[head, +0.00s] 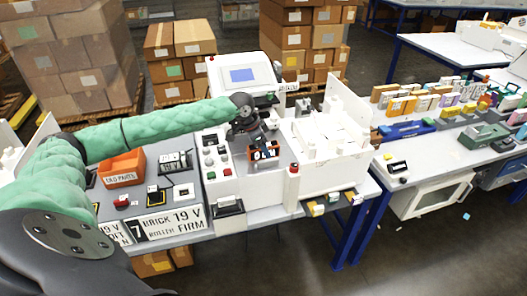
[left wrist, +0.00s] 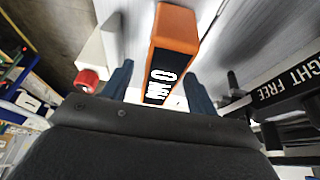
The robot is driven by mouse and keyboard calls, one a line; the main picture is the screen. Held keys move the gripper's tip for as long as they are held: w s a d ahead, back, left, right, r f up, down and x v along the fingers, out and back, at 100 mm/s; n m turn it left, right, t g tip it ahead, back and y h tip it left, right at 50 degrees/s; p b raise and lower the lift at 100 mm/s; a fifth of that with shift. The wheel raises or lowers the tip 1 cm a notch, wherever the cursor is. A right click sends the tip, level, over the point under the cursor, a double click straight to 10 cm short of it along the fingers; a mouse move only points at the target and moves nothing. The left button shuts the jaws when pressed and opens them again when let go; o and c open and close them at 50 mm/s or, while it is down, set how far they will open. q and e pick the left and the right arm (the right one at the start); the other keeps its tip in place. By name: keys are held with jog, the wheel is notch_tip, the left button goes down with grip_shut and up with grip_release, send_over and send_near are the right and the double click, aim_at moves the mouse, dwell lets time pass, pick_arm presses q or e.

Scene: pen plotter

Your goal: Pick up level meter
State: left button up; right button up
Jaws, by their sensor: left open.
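The level meter appears to be the small orange box (head: 263,153) with a black face and white characters, standing on the grey machine top in the head view. In the left wrist view the orange box (left wrist: 175,27) lies ahead, its dark display face turned toward me. My left gripper (head: 256,140) is right above and behind it in the head view. In the left wrist view the two blue fingers of my left gripper (left wrist: 158,85) are apart, one on each side of the box. Whether they touch it I cannot tell. My right gripper is not in view.
A white box-like frame (head: 335,140) stands to the right, with a red button (head: 294,168) near its front corner. A screen unit (head: 243,76) is behind. An orange parts bin (head: 122,168) and small devices lie to the left.

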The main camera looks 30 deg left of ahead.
pick_arm(q)
jog(key=shift+f, duration=0.15)
dwell(0.4)
jog(key=c, duration=1.3)
jog(key=shift+o, duration=0.2)
